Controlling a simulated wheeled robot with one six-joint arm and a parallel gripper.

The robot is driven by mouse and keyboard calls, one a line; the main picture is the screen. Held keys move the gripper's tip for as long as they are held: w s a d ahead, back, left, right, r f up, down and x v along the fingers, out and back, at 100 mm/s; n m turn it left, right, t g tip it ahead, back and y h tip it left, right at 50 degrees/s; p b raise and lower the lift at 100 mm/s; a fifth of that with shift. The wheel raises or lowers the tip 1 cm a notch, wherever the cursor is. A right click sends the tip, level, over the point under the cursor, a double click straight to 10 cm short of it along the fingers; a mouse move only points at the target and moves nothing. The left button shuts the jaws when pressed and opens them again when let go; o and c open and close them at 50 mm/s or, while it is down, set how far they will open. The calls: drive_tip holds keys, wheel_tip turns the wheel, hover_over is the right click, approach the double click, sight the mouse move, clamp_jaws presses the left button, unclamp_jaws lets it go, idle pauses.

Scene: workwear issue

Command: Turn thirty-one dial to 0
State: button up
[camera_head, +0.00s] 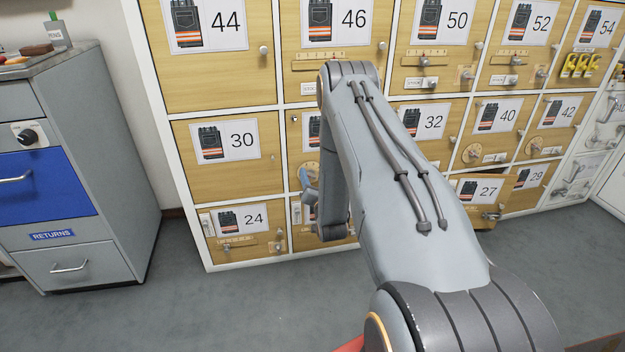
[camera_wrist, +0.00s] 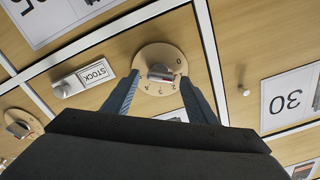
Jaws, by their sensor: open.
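In the wrist view a round tan dial plate (camera_wrist: 163,56) carries printed digits, with a 0 at its right side, and a short silver knob (camera_wrist: 161,73) at its centre. Where the knob points is too small to tell. My gripper (camera_wrist: 160,80) is open, its two blue-grey fingers reaching to either side of the knob; contact cannot be told. In the head view the dial (camera_head: 306,171) shows partly, on the door right of door 30, and my gripper (camera_head: 310,190) is beside it. My arm hides most of that door and its number.
Door 30 (camera_head: 225,170) is to the left and door 32 (camera_head: 421,150) to the right. The STOCK tag (camera_wrist: 94,72) is near the dial. Door 27 (camera_head: 478,212) stands out from the locker front. A grey cabinet with a blue drawer (camera_head: 45,188) stands at left. The floor (camera_head: 190,310) between is clear.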

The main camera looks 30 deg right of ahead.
drive_tip(key=shift+c, duration=0.2)
drive_tip(key=c, duration=1)
drive_tip(key=shift+n, duration=0.3)
drive_tip(key=n+p, duration=0.2)
drive_tip(key=n, duration=0.1)
drive_tip(key=shift+a, duration=0.15)
drive_tip(key=shift+a+n+p, duration=0.1)
drive_tip(key=shift+n+p, duration=0.5)
drive_tip(key=shift+n, duration=1.5)
